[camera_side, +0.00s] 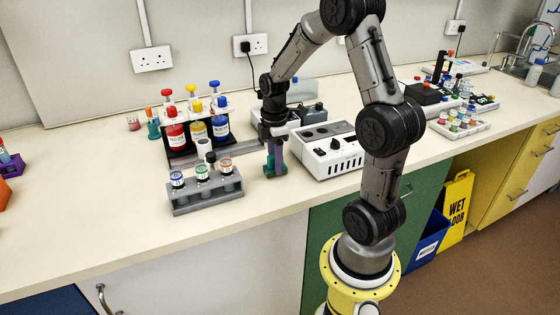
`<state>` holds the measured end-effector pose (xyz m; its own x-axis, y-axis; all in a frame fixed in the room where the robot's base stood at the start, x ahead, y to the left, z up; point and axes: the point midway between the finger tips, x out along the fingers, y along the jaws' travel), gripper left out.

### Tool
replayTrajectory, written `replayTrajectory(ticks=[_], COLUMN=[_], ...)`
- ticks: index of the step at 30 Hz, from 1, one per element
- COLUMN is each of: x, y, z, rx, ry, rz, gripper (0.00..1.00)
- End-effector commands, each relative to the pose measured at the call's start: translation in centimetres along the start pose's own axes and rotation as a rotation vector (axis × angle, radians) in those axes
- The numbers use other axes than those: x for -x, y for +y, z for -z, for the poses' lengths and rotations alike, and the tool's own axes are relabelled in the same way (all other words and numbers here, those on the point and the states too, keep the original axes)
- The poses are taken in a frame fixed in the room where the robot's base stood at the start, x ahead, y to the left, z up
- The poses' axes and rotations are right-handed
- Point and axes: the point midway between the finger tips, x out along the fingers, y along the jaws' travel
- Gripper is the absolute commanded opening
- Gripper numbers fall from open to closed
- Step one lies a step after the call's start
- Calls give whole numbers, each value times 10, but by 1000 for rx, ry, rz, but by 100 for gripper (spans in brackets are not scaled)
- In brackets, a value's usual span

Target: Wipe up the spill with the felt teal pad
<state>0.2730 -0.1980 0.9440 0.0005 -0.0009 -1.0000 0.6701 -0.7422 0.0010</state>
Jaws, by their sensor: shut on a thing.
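My gripper (275,155) points straight down over the bench, between the grey vial rack and the white bench instrument. It is shut on the felt teal pad (269,172), which shows as a small teal piece at the fingertips, low at the bench top. The fingers hide part of the pad, and I cannot tell whether it touches the surface. I cannot make out the spill in this view.
A grey rack (205,200) with several vials stands left of my gripper. Behind it is a black stand with red, yellow and blue bottles (198,132). The white instrument (325,152) is close on the right. The bench front (265,203) is clear.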

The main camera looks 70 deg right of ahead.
Motion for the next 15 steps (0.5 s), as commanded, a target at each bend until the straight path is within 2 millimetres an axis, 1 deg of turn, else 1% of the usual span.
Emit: replayTrajectory(ticks=[15], x=[-1], y=[-3], z=[38], rx=[2], ry=[0], rz=[3], gripper=[0])
